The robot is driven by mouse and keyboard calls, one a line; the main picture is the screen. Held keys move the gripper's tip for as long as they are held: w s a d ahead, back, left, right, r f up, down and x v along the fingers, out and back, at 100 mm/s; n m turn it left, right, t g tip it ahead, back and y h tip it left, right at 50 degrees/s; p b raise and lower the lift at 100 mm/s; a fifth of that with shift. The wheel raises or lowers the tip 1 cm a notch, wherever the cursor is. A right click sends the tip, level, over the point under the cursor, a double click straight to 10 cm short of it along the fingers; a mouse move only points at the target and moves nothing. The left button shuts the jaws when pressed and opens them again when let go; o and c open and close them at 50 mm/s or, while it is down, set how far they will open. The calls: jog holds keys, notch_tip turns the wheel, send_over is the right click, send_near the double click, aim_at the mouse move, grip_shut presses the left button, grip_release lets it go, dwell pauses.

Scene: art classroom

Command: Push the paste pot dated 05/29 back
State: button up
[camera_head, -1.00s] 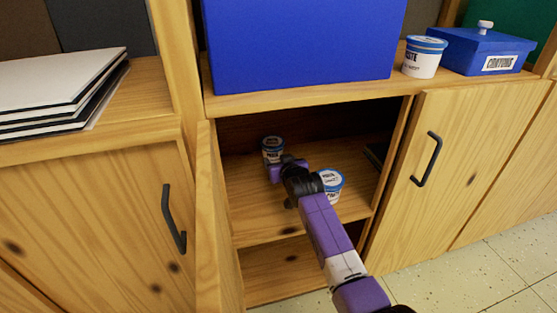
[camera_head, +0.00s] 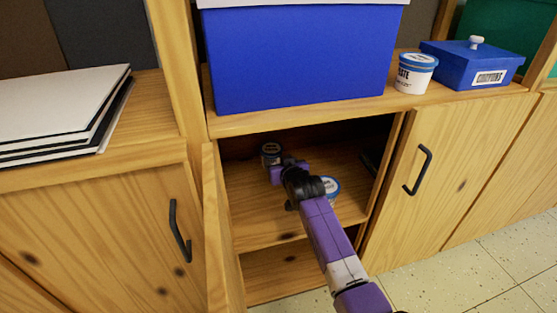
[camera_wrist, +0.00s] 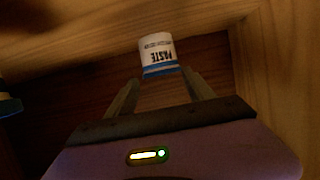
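A white paste pot with a blue lid and dark print (camera_head: 271,154) stands at the back left of the open cabinet's shelf. It shows upside down in the wrist view (camera_wrist: 158,52), where its small print is too blurred to read a date. My gripper (camera_head: 284,168) is just in front of this pot. In the wrist view its two fingers (camera_wrist: 162,80) are apart, with their tips close to the pot; I cannot tell whether they touch it. A second paste pot (camera_head: 332,186) stands nearer the front right, partly hidden by my arm.
The open cabinet door (camera_head: 221,235) stands at the left of the opening. A third paste pot (camera_head: 415,73), a large blue box (camera_head: 300,60) and a blue crayon box (camera_head: 472,64) stand on the counter. A dark flat thing (camera_head: 370,163) is at the shelf's right wall.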

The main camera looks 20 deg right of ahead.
jog(key=shift+p+v, duration=0.95)
jog(key=shift+p, duration=0.2)
jog(key=s+p, duration=0.5)
jog(key=s, duration=0.1)
jog(key=shift+s+f+p, duration=0.2)
jog(key=shift+s+p, duration=4)
jog(key=shift+s, duration=2.1)
